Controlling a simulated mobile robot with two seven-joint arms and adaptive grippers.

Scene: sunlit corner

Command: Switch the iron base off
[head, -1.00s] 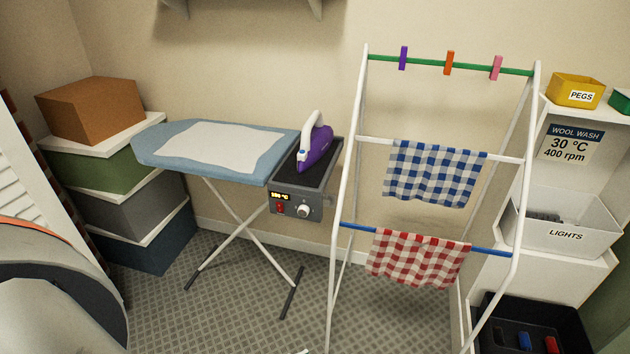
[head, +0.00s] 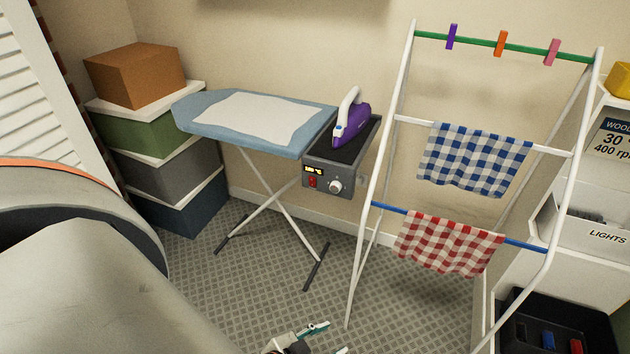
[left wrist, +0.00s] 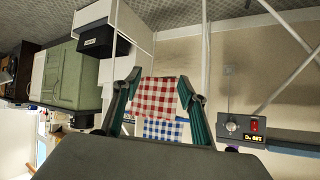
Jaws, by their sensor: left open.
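The iron base (head: 348,187) is a dark grey box at the right end of the ironing board. Its front has a lit display (head: 313,170), a red switch (head: 312,182) and a pale round knob (head: 334,187). A purple and white iron (head: 351,124) rests on top. My left gripper (head: 330,339) is at the bottom edge of the head view, partly cut off, well below and apart from the base. In the left wrist view the open, empty gripper (left wrist: 159,88) points towards hanging cloths. There the base (left wrist: 222,134) appears upside down at right, with its red switch (left wrist: 255,125). My right gripper is not in view.
A white drying rack (head: 360,240) with checked cloths stands close to the right of the base. The ironing board (head: 290,141) extends left, its crossed legs below. Stacked boxes (head: 155,165) stand at left. Patterned floor before the base is clear.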

